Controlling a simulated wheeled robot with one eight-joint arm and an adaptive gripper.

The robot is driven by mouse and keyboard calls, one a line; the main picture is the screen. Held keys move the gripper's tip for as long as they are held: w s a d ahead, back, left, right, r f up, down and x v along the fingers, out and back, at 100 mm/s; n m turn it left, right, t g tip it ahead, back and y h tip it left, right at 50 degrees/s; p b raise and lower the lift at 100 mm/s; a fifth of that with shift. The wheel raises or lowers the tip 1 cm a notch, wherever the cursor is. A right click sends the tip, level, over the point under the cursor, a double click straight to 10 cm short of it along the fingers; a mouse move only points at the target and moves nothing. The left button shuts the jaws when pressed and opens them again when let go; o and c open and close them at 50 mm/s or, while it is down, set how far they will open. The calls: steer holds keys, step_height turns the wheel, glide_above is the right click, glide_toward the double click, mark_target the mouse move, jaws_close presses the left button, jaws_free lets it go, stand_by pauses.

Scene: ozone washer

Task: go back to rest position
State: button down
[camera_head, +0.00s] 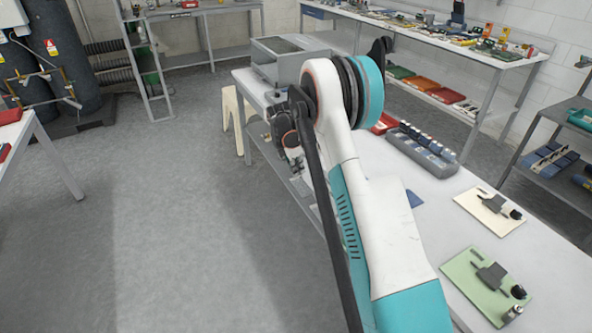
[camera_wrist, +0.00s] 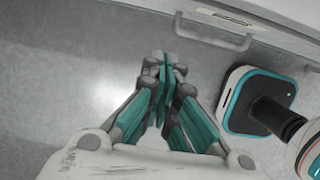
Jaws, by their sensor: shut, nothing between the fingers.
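My gripper (camera_wrist: 165,72) shows in the wrist view with its teal and grey fingers brought together at the tips. It is shut and holds nothing, hanging over bare grey floor. Behind it in the wrist view is a white front with a metal handle (camera_wrist: 212,38). My own base shows at the right of the wrist view. In the head view my white and teal arm stretches over the left edge of the white workbench (camera_head: 385,165). The gripper's fingertips cannot be made out there.
On the workbench are a grey washer-like box (camera_head: 278,62), a grey rack of bottles (camera_head: 424,150), a cream board (camera_head: 490,212) and a green board (camera_head: 484,278), each with parts on it. A white stool (camera_head: 232,105) stands at the bench's left. The floor at left is clear.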

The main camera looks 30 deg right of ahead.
steer(key=s+a+r+m+t, duration=0.1)
steer(key=s+a+r+m, duration=0.3)
steer(key=r, duration=0.4)
steer(key=s+a+r+m+t+y, duration=0.1)
steer(key=s+a+r, duration=0.3)
steer(key=s+r, duration=0.3)
steer(key=s+a+r+m+t, duration=0.1)
steer(key=s+a+r+m, duration=0.25)
steer(key=r, duration=0.55)
steer(key=s+a+m+t+y, duration=0.1)
steer(key=s+a+m, duration=0.3)
steer(key=s, duration=0.8)
steer(key=s+a+m+t, duration=0.3)
steer(key=s+a+m, duration=0.2)
steer(key=s, duration=0.7)
steer(key=shift+s+a+r+y, duration=0.2)
steer(key=shift+r+y, duration=0.1)
steer(key=shift+y, duration=0.1)
steer(key=shift+d+m, duration=0.1)
steer(key=shift+m, duration=0.15)
